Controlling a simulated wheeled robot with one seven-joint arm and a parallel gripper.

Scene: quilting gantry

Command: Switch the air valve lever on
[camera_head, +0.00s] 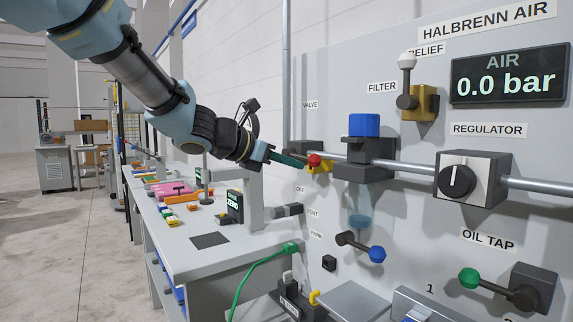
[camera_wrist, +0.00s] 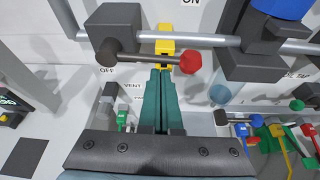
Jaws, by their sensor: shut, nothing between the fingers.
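The air valve lever is a dark rod with a red knob (camera_head: 314,160), mounted under the VALVE label on the grey panel. In the wrist view its rod (camera_wrist: 140,58) runs sideways across the picture, with the red knob (camera_wrist: 190,62) at the right end. A dark valve block (camera_wrist: 115,27) and a yellow part (camera_wrist: 165,46) sit behind it. An ON label (camera_wrist: 190,2) is above and an OFF label (camera_wrist: 106,71) below left. My gripper (camera_wrist: 160,74) is shut and empty, its green tips just below the rod; contact cannot be told. It also shows in the head view (camera_head: 303,162).
The AIR display (camera_head: 507,76) reads 0.0 bar. A pipe (camera_head: 410,166) runs along the panel past the blue-topped filter (camera_head: 364,125). Other levers nearby have a white knob (camera_head: 407,62), a blue knob (camera_head: 377,254) and a green knob (camera_head: 469,278). A cluttered bench (camera_head: 185,250) stands left.

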